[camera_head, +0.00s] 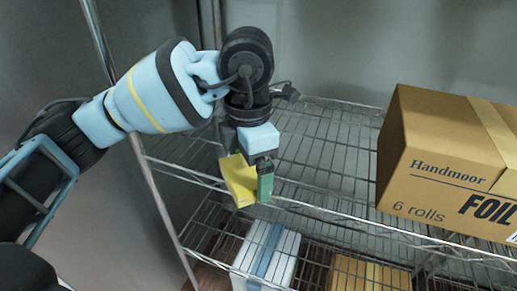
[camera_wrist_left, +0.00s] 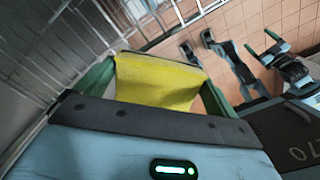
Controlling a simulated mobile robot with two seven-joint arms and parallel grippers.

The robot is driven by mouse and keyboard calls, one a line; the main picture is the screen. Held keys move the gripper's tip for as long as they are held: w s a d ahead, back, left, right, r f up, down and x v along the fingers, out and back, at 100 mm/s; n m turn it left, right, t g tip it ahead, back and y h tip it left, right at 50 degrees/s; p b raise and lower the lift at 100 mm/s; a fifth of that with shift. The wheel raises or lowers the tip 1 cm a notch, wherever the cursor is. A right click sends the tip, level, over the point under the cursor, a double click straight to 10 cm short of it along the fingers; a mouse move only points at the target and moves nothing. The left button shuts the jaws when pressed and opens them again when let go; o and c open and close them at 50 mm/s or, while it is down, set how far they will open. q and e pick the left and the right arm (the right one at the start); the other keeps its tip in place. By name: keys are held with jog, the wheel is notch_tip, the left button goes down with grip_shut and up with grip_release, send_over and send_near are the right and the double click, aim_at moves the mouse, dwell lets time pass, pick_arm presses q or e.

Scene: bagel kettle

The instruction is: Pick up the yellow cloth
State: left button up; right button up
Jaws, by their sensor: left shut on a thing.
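The yellow cloth (camera_head: 238,180) hangs from my left gripper (camera_head: 252,180) in the head view, in front of the wire shelf's front edge. In the left wrist view the cloth (camera_wrist_left: 158,82) spans the space between the green fingers of my left gripper (camera_wrist_left: 155,85). The gripper is shut on the cloth, which looks folded or bunched between the fingers. The cloth's far side is hidden.
A cardboard box marked FOIL (camera_head: 445,165) stands on the right of the upper wire shelf (camera_head: 325,150). White and blue packs (camera_head: 268,250) and brown boxes (camera_head: 365,275) sit on the shelf below. The middle of the upper shelf is clear. A metal post (camera_head: 160,200) stands at the left.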

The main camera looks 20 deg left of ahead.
aim_at(237, 197)
pick_arm(q)
jog(key=s, duration=0.6)
jog(key=shift+s+d+r, duration=0.2)
jog(key=shift+s+r, duration=0.1)
pick_arm(e)
jog(key=shift+s+f, duration=0.15)
jog(key=shift+s, duration=0.25)
jog(key=shift+w, duration=0.25)
